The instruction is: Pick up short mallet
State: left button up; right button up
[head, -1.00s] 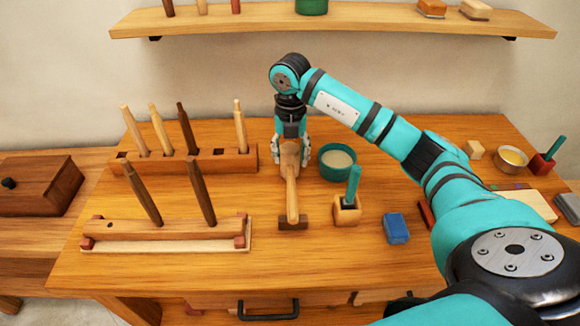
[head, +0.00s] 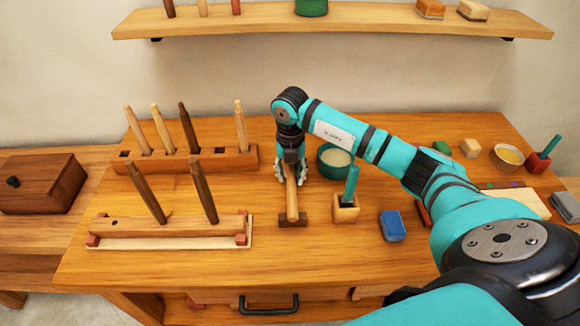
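My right gripper (head: 290,174) points down over the mallet's far end. Its two fingers are spread, one on each side of the wood. The gripper hides the far end, and I see no clear grip on it. My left gripper is not in view.
A green bowl (head: 336,162) stands close to the right of my gripper. A small wooden holder (head: 345,210) with a green handle and a blue block (head: 392,226) are nearer. Two tool racks (head: 180,162) (head: 170,228) with upright handles stand left. A shelf (head: 350,20) hangs behind.

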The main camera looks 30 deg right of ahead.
grip_shut()
jog(key=shift+w+r, duration=0.1)
jog(key=shift+r, duration=0.05)
dwell(0.5)
